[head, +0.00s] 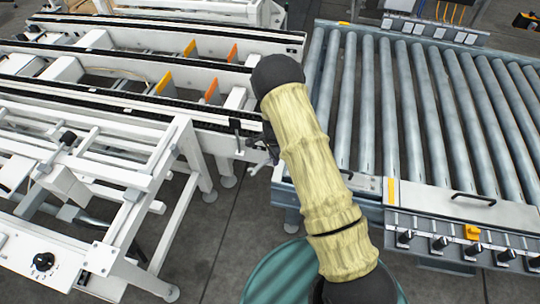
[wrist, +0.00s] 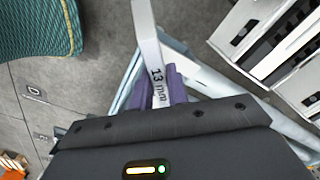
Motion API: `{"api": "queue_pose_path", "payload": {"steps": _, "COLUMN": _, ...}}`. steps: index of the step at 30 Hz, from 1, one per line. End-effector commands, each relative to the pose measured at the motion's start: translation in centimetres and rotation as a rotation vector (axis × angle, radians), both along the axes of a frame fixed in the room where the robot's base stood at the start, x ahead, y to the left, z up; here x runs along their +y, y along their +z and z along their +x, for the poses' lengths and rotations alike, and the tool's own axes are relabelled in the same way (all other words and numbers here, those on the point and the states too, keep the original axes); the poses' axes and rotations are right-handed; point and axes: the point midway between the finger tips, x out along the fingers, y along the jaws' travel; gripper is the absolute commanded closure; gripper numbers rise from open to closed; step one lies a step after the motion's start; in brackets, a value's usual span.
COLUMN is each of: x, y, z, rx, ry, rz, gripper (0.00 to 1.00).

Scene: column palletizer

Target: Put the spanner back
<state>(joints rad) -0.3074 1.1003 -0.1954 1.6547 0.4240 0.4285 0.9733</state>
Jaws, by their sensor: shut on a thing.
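The spanner (wrist: 148,38) is a pale grey bar marked "13 mm". In the wrist view it runs from the top edge down between the purple fingers of my gripper (wrist: 157,88). The fingers are shut on it, one on each side of the bar. Its far end is cut off by the top of the picture, and its near end is hidden at the gripper. In the head view my pale-sleeved arm reaches away, and I cannot make out the gripper or the spanner clearly. The spanner's place cannot be told from these views.
A white-framed conveyor (head: 190,105) fills the left and back. A roller conveyor (head: 430,100) stands at right, with a row of dark knobs and a yellow piece (head: 472,232) along its front rail. A teal round object (head: 275,278) stands at the bottom. Grey floor lies between.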

Motion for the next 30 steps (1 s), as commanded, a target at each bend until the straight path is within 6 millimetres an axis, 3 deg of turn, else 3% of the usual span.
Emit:
{"api": "queue_pose_path", "payload": {"steps": 8, "x": -1.1, "y": 1.7, "z": -0.5, "rx": -0.002, "ry": 0.114, "rz": 0.001, "gripper": 1.00}}
{"api": "queue_pose_path", "payload": {"steps": 30, "x": -8.4, "y": 12.0, "z": -6.7, "rx": -0.002, "ry": 1.046, "rz": 0.001, "gripper": 1.00}}
